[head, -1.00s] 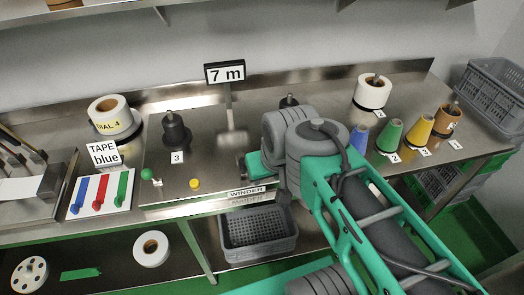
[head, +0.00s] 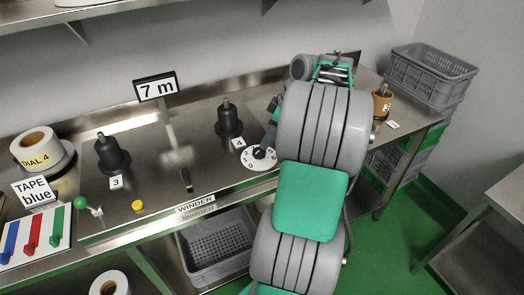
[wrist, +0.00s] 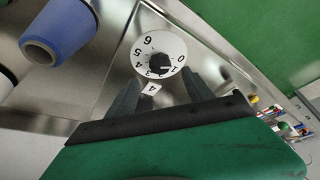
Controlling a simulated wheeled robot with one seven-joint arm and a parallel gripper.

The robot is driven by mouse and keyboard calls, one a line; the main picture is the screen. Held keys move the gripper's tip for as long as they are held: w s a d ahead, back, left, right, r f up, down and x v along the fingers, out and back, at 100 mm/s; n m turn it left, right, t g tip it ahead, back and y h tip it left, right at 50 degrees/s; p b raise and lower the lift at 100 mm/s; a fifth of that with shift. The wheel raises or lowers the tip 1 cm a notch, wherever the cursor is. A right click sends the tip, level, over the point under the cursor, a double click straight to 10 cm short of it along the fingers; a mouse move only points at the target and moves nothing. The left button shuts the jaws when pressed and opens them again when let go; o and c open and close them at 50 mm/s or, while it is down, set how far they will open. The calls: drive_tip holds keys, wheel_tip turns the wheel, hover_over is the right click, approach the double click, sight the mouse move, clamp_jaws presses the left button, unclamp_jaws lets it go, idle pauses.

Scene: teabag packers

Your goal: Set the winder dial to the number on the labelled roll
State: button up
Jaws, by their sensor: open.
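The labelled roll (head: 36,146), white with a yellow "DIAL 4" strip, sits on a round holder at the far left in the head view. The winder dial (head: 251,164) is a white numbered disc with a black knob, near the bench's front edge. In the wrist view the dial (wrist: 145,38) shows numbers 0 to 6. A pale mark on the black knob (wrist: 157,61) seems to point near 1, but is too small to be sure. My gripper (wrist: 162,80) is open and empty, its fingers apart, with the knob ahead between them. My arm hides much of it in the head view.
A dark spindle (head: 229,122) with a "4" card stands just left of the dial; another spindle (head: 111,154) has a "3" card. A "7 m" sign (head: 156,87) stands behind. A blue cone (wrist: 60,30) shows in the wrist view. Grey crates (head: 425,75) stand at right.

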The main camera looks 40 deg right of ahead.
sight(260, 151)
drive_tip(key=x, duration=0.7)
drive_tip(key=shift+a, duration=0.1)
drive_tip(key=shift+c, duration=0.6)
drive_tip(key=c, duration=1.2)
drive_tip(key=shift+d, duration=0.2)
drive_tip(key=shift+a, duration=0.2)
drive_tip(key=shift+f, duration=0.1)
